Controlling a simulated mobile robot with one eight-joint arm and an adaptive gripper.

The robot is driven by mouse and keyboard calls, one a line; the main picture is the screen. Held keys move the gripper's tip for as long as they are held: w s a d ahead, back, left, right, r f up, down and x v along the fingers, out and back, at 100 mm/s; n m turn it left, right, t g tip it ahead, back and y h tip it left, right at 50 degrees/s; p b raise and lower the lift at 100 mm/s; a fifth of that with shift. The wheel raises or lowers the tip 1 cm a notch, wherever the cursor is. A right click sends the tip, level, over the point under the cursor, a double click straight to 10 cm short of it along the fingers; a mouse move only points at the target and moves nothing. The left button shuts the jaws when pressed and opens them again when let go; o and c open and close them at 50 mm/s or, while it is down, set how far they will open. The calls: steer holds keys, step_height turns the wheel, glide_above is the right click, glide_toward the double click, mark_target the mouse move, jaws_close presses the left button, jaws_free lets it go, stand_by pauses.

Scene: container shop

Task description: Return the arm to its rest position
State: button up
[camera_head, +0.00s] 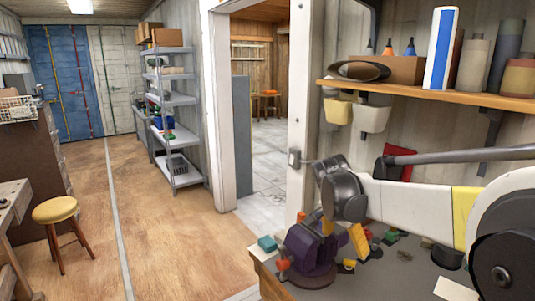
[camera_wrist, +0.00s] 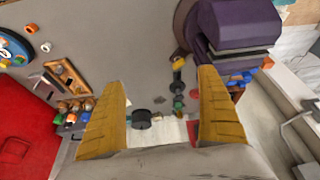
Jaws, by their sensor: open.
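My arm reaches in from the right in the head view, over the cluttered workbench (camera_head: 395,274). My gripper (camera_head: 343,240) points down at the bench, with its two yellow fingers apart. The wrist view shows the fingers of my gripper (camera_wrist: 161,78) spread wide, with nothing held between them. Beyond them lies the grey bench top (camera_wrist: 125,30) with small loose parts. A purple vise (camera_head: 308,246) stands at the bench's left end, close beside my gripper. The vise also shows at the top right of the wrist view (camera_wrist: 235,22).
A wooden shelf (camera_head: 440,95) with bottles and hanging bins is above the bench. A red item (camera_wrist: 32,125) lies at the left of the wrist view. A yellow stool (camera_head: 55,210) and grey shelving (camera_head: 175,98) stand left. The wooden floor between them is clear.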

steer(key=s+f+n+t+y+b, duration=0.1)
steer(key=s+f+n+b, duration=0.1)
steer(key=s, duration=0.6)
steer(key=s+a+f+n+t+y+b, duration=0.1)
steer(key=s+f+n+t+b, duration=0.1)
steer(key=s, duration=0.7)
steer(key=s+a+f+n+t+y+b, duration=0.1)
steer(key=s+f+n+b, duration=0.3)
steer(key=s, duration=0.4)
steer(key=f+n, duration=0.1)
steer(key=n, duration=0.1)
steer(key=shift+s+a+n, duration=0.15)
steer(key=shift+n, duration=0.15)
stand_by(0.9)
